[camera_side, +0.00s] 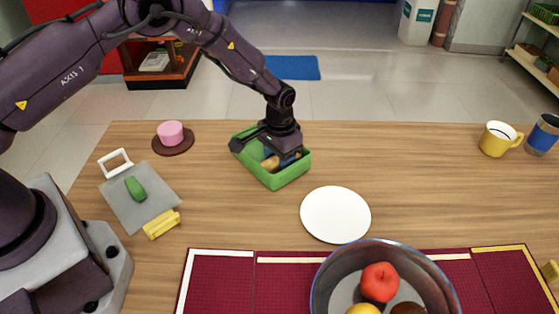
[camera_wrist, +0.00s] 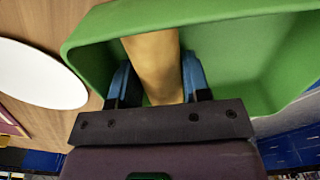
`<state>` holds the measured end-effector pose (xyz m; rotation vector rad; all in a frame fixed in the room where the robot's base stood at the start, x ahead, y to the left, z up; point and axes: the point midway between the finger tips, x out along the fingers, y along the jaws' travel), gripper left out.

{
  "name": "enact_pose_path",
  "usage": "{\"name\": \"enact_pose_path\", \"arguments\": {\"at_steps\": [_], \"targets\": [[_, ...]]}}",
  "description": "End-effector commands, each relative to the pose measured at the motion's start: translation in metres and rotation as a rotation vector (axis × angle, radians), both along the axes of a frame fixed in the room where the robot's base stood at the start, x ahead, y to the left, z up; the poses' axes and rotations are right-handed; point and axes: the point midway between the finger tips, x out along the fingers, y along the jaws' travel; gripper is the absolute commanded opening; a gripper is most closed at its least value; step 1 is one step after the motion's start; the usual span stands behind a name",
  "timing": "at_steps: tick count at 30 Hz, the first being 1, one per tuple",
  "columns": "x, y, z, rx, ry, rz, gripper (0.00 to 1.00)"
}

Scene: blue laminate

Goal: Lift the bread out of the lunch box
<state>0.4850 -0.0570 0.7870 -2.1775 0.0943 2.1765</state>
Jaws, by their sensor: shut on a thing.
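The green lunch box (camera_side: 283,181) stands on the wooden table, left of the middle in the side view. Its green wall (camera_wrist: 240,35) fills much of the wrist view. My gripper (camera_side: 284,157) reaches down into the box from above. The tan bread (camera_wrist: 155,50) lies between the two blue fingers of my gripper (camera_wrist: 158,75), which are shut on it. In the side view the bread (camera_side: 270,163) shows partly inside the box; the gripper and the walls hide the rest. I cannot tell whether the bread touches the floor of the box.
A white plate (camera_side: 336,214) lies right of the box. A bowl of fruit (camera_side: 330,285) stands at the front on a dark red mat (camera_side: 225,285). A grey board (camera_side: 150,205) with a green item, a yellow block (camera_side: 162,224) and a pink cake (camera_side: 171,133) are left. Yellow mug (camera_side: 497,138) stands far right.

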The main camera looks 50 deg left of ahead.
Motion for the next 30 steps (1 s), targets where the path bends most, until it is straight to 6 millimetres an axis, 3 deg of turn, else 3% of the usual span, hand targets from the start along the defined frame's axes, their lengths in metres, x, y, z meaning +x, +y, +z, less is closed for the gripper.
{"name": "enact_pose_path", "arguments": {"at_steps": [17, 25, 27, 30], "targets": [[0.0, 0.0, 0.004, 0.0, -0.001, 0.0, 0.2], [0.001, 0.0, 0.054, -0.001, -0.005, 0.0, 0.19], [0.001, 0.0, 0.067, 0.0, -0.004, 0.0, 0.11], [0.0, 0.0, 0.083, 0.0, -0.002, -0.001, 0.11]]}}
